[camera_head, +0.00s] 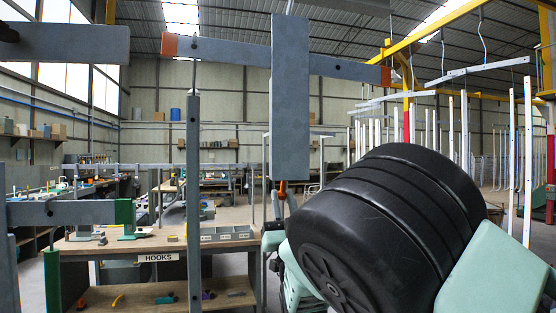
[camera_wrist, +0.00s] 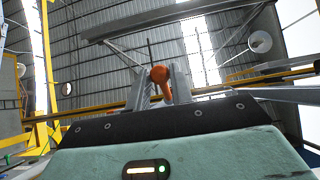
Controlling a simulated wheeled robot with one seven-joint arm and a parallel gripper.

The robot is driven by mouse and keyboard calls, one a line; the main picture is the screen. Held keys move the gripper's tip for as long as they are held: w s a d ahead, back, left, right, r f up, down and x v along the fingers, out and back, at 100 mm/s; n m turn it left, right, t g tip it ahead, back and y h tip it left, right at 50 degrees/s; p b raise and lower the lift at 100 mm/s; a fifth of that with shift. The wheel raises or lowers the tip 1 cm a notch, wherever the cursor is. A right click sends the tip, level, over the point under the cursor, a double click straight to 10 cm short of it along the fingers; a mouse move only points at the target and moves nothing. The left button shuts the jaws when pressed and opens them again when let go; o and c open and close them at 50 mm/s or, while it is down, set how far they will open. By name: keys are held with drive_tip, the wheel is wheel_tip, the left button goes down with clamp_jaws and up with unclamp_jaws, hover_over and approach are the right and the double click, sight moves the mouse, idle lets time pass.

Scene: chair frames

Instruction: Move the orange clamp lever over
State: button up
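The orange clamp lever (camera_wrist: 160,76) shows in the wrist view, with a rounded head and a short handle pointing down. It lies between the two grey fingers of my gripper (camera_wrist: 160,92). The fingers stand apart, and a narrow gap shows on the lever's left side. The handle is close to the right finger; I cannot tell whether they touch. In the head view a small orange piece (camera_head: 282,188), seemingly the lever, shows just below the hanging grey panel (camera_head: 290,100).
A grey crossbar (camera_head: 230,53) with orange ends runs behind the panel. A grey post (camera_head: 193,180) stands left of it. A workbench (camera_head: 130,245) labelled HOOKS stands behind, with bins and small parts. White hanging rods (camera_head: 510,160) fill the right.

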drive_tip(key=shift+f, duration=0.15)
drive_tip(key=shift+w+a+r, duration=0.2)
drive_tip(key=shift+w+r, duration=0.4)
drive_tip(key=shift+w, duration=0.35)
drive_tip(key=shift+r, duration=0.1)
drive_tip(key=x, duration=0.2)
drive_tip(key=shift+w+r, duration=0.2)
drive_tip(key=shift+r, duration=0.1)
